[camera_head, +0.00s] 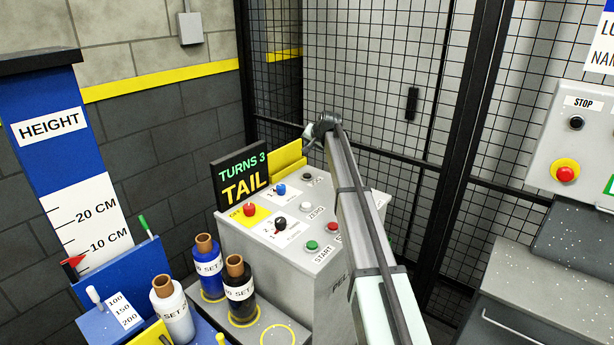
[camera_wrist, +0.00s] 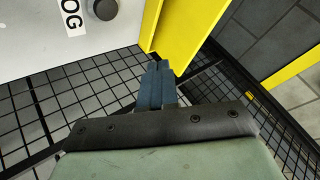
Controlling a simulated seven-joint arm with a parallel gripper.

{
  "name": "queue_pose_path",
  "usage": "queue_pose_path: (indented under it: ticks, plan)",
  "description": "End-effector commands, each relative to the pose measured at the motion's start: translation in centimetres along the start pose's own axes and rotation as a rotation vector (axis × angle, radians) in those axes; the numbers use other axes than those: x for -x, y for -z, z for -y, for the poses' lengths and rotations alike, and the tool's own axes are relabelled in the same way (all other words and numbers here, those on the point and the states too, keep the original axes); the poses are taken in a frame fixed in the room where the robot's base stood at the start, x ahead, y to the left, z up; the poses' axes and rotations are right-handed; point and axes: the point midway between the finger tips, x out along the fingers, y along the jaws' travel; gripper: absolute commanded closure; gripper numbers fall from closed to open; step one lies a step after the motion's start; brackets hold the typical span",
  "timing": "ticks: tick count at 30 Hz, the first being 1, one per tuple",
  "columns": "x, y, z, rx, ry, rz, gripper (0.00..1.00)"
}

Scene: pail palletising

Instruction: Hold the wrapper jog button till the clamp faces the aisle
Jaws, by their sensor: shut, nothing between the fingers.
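The jog button is a dark round knob (camera_head: 307,176) at the back of the grey console top (camera_head: 263,235), close to the yellow panel (camera_head: 288,158). My gripper (camera_wrist: 157,66) is shut and empty. Its fingertips lie to the lower right of the knob in that view, apart from it, near the yellow panel's edge. In the head view my gripper (camera_head: 309,143) is small and partly hidden by my arm. I see no wrapper clamp.
The display (camera_head: 241,179) reads "TURNS 3 TAIL". Red, blue, black, white and green controls share the console. Black mesh fencing (camera_head: 370,60) stands behind. Wrapped bottle-like rolls (camera_head: 239,289) stand at front left. A control box with a red stop button (camera_head: 565,172) is at right.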

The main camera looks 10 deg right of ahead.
Motion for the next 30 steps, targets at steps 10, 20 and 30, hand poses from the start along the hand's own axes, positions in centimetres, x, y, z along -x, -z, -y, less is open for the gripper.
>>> queue_pose_path:
  ticks: [10, 20, 30]
  plan:
    - [-1.3, -1.0, -1.0, -0.001, 0.0, 0.001, 1.0]
    - [-3.8, -2.8, -2.9, -0.001, 0.0, 0.0, 1.0]
    - [-5.9, -4.3, -4.3, -0.001, 0.0, -0.001, 1.0]
